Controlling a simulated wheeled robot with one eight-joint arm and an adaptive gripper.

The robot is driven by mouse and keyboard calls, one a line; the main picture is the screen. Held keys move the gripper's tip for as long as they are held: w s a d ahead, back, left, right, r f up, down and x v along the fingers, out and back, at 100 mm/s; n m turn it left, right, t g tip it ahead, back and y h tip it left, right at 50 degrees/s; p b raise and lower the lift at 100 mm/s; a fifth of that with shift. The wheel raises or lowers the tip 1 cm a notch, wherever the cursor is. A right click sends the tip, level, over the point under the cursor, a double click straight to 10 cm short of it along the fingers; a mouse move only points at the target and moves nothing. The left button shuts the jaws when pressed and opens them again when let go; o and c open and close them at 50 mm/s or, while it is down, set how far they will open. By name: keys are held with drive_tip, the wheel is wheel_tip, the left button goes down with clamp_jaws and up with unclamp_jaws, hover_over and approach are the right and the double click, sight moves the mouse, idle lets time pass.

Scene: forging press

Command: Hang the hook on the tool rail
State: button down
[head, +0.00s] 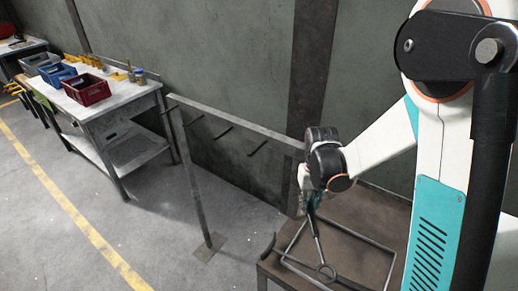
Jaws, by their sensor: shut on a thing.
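The tool rail (240,123) is a grey bar on an upright post (190,180), with several short dark pegs along it. Its right end passes behind my arm. My gripper (313,206) is to the right of the pegs, above a brown table, pointing down. It is shut on the hook (318,240), a thin grey metal rod that hangs steeply from the fingers. A ring shows at the rod's lower end, over the tabletop. The upper end is hidden in the gripper. I cannot tell whether the ring touches the table.
The brown table (345,222) has a thin metal bar frame on top and a dark curved piece (268,247) at its left edge. A workbench (105,108) with red and blue bins stands at the back left. The floor between them is clear, with a yellow line (80,220).

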drive_tip(key=shift+w+a+r, duration=0.15)
drive_tip(key=shift+w, duration=0.25)
drive_tip(key=shift+w+a+r, duration=0.15)
drive_tip(key=shift+w, duration=0.2)
drive_tip(key=r+p, duration=0.1)
drive_tip(key=w+r+p, duration=0.1)
drive_tip(key=r+p, duration=0.1)
drive_tip(key=shift+w+a+r, duration=0.1)
drive_tip(key=shift+w+r, duration=0.1)
drive_tip(key=shift+w, duration=0.1)
drive_tip(key=shift+s+r+p, duration=0.4)
drive_tip(key=shift+s+r, duration=0.7)
drive_tip(key=shift+r, duration=0.05)
drive_tip(key=shift+s+r, duration=0.1)
drive_tip(key=shift+r, duration=0.15)
drive_tip(key=shift+w, duration=0.3)
drive_tip(key=s+a+b, duration=0.1)
drive_tip(key=s+a, duration=1.8)
drive_tip(key=s, duration=0.4)
drive_tip(key=shift+f, duration=0.4)
drive_tip(key=shift+w, duration=0.1)
